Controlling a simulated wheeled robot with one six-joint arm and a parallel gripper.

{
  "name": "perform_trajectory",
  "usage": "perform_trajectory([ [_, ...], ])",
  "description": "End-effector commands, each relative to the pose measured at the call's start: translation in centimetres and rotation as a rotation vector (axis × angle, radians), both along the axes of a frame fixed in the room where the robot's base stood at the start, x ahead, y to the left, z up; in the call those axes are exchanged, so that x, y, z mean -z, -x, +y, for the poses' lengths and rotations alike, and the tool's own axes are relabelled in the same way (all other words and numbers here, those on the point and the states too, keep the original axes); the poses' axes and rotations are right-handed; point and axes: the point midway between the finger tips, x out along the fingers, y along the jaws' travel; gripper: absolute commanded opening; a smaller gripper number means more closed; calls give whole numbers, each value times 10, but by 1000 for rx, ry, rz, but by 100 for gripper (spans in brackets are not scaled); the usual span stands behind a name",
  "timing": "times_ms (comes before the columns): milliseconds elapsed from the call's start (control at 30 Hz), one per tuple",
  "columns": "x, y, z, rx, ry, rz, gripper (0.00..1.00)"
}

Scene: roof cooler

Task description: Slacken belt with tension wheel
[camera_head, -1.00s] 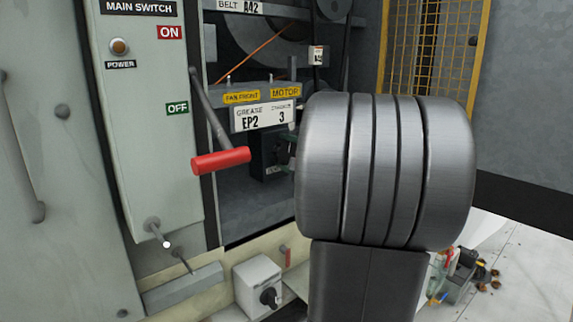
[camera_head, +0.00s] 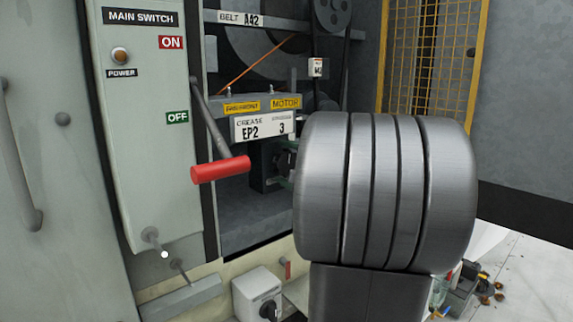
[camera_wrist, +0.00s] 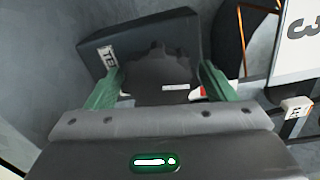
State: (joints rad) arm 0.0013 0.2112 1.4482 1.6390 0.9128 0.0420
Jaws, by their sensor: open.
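In the wrist view a dark lobed wheel (camera_wrist: 155,68) sits in front of a dark box (camera_wrist: 190,38) with a partly hidden label starting "TE". My gripper (camera_wrist: 158,82) is open, with one green finger on each side of the wheel; I cannot tell whether they touch it. In the head view the dark box (camera_head: 262,165) sits inside the opening below the motor shelf. The green fingers (camera_head: 285,172) show there just left of my arm, which hides most of the gripper. A belt sign (camera_head: 240,19) reads "BELT A42", with a thin orange line below it.
A main switch panel (camera_head: 150,140) stands at left, with a lever ending in a red handle (camera_head: 220,170) near the opening. A shelf with an EP2 plate (camera_head: 262,125) is above the box. A yellow mesh guard (camera_head: 430,60) is at right. Small items lie on the floor.

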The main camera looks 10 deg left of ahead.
Motion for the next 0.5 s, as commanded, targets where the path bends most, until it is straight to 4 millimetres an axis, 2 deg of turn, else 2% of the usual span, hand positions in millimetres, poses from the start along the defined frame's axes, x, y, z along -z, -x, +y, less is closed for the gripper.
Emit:
perform_trajectory([
  [167,-1,5,-8,1,-1,-1,77],
  [500,-1,44,-59,6,1,-1,77],
])
